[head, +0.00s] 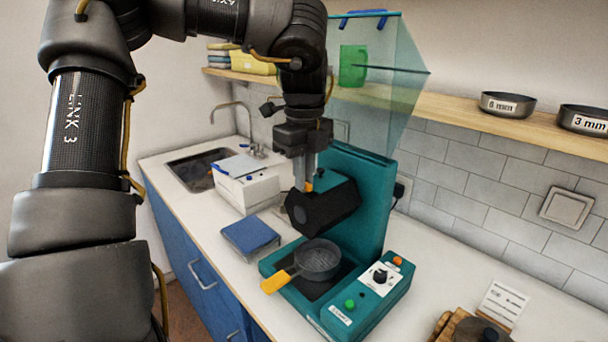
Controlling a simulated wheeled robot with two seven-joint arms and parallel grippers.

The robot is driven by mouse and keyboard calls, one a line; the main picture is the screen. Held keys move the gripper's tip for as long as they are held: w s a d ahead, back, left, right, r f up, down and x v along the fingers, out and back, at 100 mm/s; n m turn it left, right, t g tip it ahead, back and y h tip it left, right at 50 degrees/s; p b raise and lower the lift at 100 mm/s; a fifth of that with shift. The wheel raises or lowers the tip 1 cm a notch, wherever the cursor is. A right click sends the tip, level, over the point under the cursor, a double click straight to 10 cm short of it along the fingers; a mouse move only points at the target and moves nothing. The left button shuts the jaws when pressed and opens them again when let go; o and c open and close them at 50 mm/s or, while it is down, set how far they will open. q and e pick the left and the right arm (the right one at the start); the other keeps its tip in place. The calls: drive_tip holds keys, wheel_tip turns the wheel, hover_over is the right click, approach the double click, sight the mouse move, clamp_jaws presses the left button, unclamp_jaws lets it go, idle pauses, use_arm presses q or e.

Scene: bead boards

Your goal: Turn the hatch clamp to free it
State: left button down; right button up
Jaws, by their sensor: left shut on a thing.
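My left gripper (304,184) reaches down from above onto the black head (322,207) of a teal machine (362,190). Its fingers are shut on a small orange piece, which looks like the hatch clamp (310,187). Most of the clamp is hidden by the fingers, and its turn angle cannot be told. Below the head, a dark round pan (317,259) with an orange handle (277,281) sits on the machine's base. My right gripper is not in view.
A control box (378,290) with a black knob and a green button is at the machine's front right. A blue pad (251,236) and white box (246,188) stand left. A clear teal-tinted panel (400,70) rises behind my arm. Bowls (507,104) stand on the shelf.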

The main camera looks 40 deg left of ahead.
use_arm(q)
drive_tip(key=shift+w+r, duration=0.1)
drive_tip(key=shift+r, duration=0.05)
drive_tip(key=c, duration=1.5)
unclamp_jaws()
wheel_tip(320, 180, up, 11)
drive_tip(key=p, duration=0.4)
drive_tip(key=shift+f+p, duration=0.2)
drive_tip(key=shift+p, duration=0.15)
